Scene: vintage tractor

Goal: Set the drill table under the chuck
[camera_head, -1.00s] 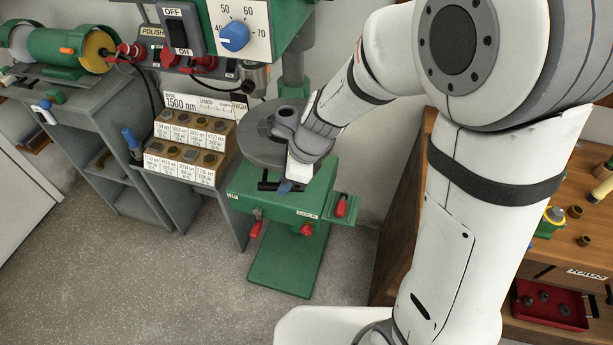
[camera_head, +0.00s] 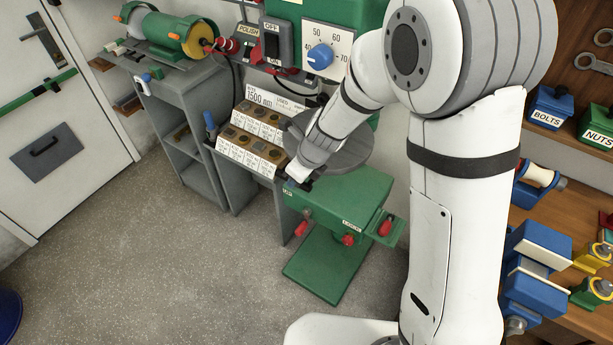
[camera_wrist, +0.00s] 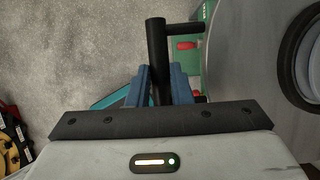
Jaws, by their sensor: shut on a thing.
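The drill table is a round grey disc (camera_head: 350,150) above a green block (camera_head: 342,205) in the head view. My arm covers part of it. A black handle, an upright rod with a side bar (camera_wrist: 182,28), shows beside the disc's edge (camera_wrist: 238,70) in the wrist view. My gripper (camera_wrist: 160,88) has blue fingers shut around the rod. In the head view my gripper (camera_head: 299,182) is at the disc's front left, and its fingers are mostly hidden. The chuck cannot be made out behind my arm.
A tiered rack of labelled bits (camera_head: 254,135) stands close left of the disc. The green drill housing with a blue dial (camera_head: 320,57) hangs above. Red-handled levers (camera_head: 348,240) stick out of the green block. A wooden bench (camera_head: 560,190) is at the right.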

